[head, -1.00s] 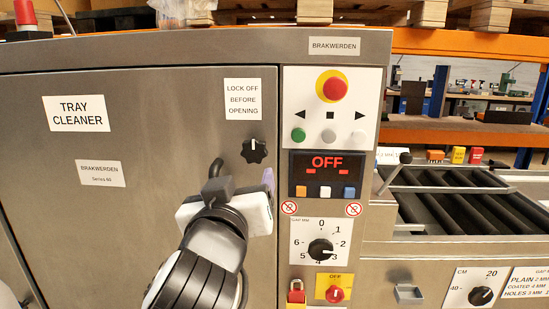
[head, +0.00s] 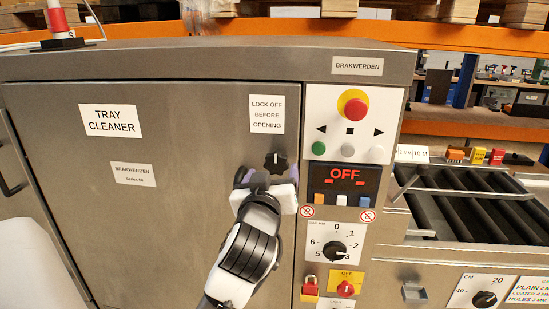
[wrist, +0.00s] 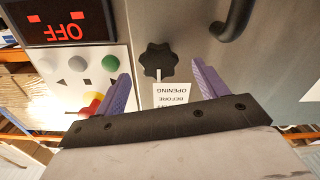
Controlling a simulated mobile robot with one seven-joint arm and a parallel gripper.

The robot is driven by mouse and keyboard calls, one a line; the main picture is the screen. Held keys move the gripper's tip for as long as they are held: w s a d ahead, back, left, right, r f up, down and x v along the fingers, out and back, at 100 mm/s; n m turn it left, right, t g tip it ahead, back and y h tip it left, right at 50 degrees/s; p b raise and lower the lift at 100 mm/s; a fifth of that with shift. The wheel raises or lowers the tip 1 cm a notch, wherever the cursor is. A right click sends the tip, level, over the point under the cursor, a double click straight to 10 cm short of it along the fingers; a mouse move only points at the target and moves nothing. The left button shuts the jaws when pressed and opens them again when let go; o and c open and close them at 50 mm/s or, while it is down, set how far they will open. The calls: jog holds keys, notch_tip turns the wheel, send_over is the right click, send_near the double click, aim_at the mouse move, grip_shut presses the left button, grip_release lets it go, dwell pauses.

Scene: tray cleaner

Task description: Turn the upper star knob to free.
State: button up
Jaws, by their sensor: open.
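The upper star knob (head: 276,162) is black and lobed, on the steel door below the "LOCK OFF BEFORE OPENING" label (head: 267,114). Its white mark points up toward that label. In the wrist view, which is upside down, the knob (wrist: 158,60) lies beyond the fingertips, between their lines. My gripper (head: 266,174) is just below and in front of the knob in the head view. In the wrist view its purple fingers (wrist: 161,74) are open, with nothing between them. No second star knob shows; my arm covers the door below.
A black bar handle (wrist: 237,15) stands out from the door beside the knob. The control panel, with a red emergency button (head: 355,109), an OFF display (head: 345,177) and a gap dial (head: 334,251), is to the right.

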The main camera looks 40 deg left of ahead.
aim_at(275, 165)
jog(key=shift+p+x, duration=0.35)
jog(key=shift+x, duration=1.45)
jog(key=c, duration=1)
